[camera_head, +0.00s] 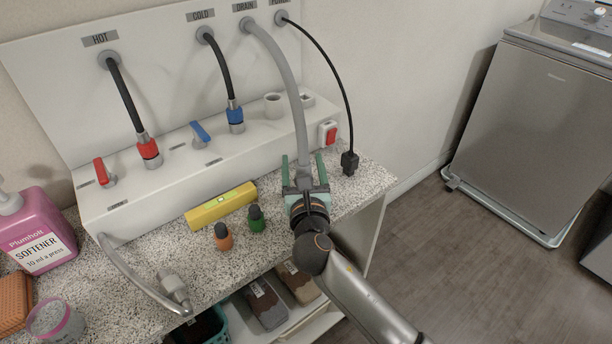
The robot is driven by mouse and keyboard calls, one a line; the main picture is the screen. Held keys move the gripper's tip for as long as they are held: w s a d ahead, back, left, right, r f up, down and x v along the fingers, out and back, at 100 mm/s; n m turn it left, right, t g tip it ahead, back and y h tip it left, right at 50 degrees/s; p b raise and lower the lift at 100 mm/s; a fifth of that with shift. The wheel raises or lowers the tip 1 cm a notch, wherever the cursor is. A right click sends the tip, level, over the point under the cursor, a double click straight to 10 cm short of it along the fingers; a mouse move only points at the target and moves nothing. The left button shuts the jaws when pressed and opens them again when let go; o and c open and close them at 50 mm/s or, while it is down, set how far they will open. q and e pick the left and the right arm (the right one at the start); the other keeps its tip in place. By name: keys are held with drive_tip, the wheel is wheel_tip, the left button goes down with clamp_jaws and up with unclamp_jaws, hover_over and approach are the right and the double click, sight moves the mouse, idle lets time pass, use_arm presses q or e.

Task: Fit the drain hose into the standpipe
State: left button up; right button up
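The grey drain hose (287,75) runs from the port labelled DRAIN on the back panel and hangs down in front of the white ledge. Its lower end (303,178) lies between the fingers of my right gripper (304,168). The green fingers are spread, with a visible gap on each side of the hose, so the gripper looks open around it. A short, open pale pipe (273,105), likely the standpipe, stands on the ledge just left of the hose. The hose end is apart from this pipe, lower and nearer the counter. My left gripper is out of view.
A black power cord (340,75) hangs right of the hose, beside a red switch (329,133). A yellow level (221,205), an orange bottle (223,237) and a green bottle (257,218) stand on the speckled counter (370,180). Red and blue hose fittings are farther left.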

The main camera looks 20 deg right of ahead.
clamp_jaws()
idle(0.6)
